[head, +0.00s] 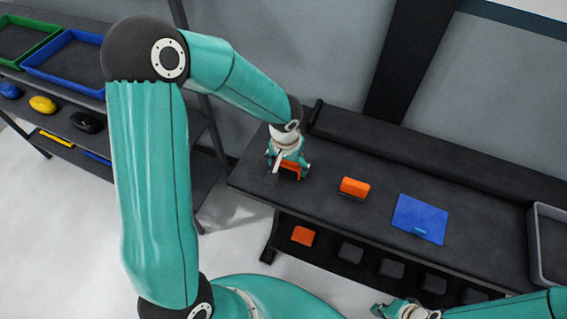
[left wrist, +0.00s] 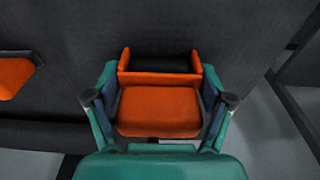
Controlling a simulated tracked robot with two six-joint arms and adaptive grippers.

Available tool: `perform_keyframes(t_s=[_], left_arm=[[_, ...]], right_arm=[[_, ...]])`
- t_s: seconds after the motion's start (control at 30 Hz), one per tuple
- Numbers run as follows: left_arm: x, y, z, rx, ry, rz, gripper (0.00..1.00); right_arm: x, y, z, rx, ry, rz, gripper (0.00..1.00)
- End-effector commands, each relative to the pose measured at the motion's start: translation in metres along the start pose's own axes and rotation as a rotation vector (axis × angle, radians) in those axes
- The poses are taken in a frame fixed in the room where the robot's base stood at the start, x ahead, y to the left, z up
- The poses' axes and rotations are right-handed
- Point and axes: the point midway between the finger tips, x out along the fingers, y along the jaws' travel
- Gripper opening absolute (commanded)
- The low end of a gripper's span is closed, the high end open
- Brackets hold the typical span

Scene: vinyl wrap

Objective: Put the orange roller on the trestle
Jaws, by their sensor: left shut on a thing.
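The orange roller (left wrist: 158,110) has an orange body and an orange frame around a dark cylinder. My left gripper (left wrist: 160,103) is shut on its body, one finger on each side. In the head view the left gripper (head: 287,160) is over the left end of the long dark bench, which looks like the trestle (head: 320,203), and partly hides the roller (head: 291,169). I cannot tell whether the roller touches the top. My right gripper (head: 400,309) is at the bottom edge of the head view, and its jaws are unclear.
An orange block (head: 355,186) and a blue sheet (head: 420,219) lie on the bench top. A long dark roll (head: 400,150) runs along its back. A grey bin (head: 545,245) is at the right. Another orange piece (head: 302,236) and several dark blocks are on the lower shelf.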

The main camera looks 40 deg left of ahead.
Motion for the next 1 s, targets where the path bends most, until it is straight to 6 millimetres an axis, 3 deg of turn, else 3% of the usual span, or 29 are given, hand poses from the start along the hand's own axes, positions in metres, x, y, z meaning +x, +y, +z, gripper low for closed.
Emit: perform_keyframes(t_s=[0.03, 0.27, 0.3, 0.4, 0.77, 0.9, 1.0], left_arm=[[0.008, 0.001, 0.005, 0.002, -0.015, -0.001, 0.49], [0.011, 0.001, 0.008, 0.002, -0.022, -0.001, 0.44], [0.011, 0.0, 0.008, 0.002, -0.023, -0.001, 0.85], [0.011, 0.0, 0.008, 0.001, -0.022, -0.001, 1.0], [0.003, 0.0, 0.005, 0.0, -0.016, -0.001, 1.0], [-0.01, 0.0, 0.003, -0.001, -0.014, -0.001, 1.0], [-0.026, 0.0, 0.001, -0.002, -0.004, -0.001, 1.0]], right_arm=[[0.004, 0.002, 0.0, 0.0, 0.0, 0.0, 0.0], [0.007, 0.003, 0.0, 0.0, 0.0, 0.0, 0.0], [0.007, 0.003, 0.0, 0.0, 0.0, 0.0, 0.0], [0.007, 0.003, 0.0, 0.0, 0.0, 0.0, 0.0], [0.0, 0.0, 0.0, 0.0, 0.0, 0.0, 0.0], [-0.016, -0.006, 0.0, 0.0, 0.0, 0.0, 0.0], [-0.011, -0.004, 0.0, 0.0, 0.0, 0.0, 0.0]])
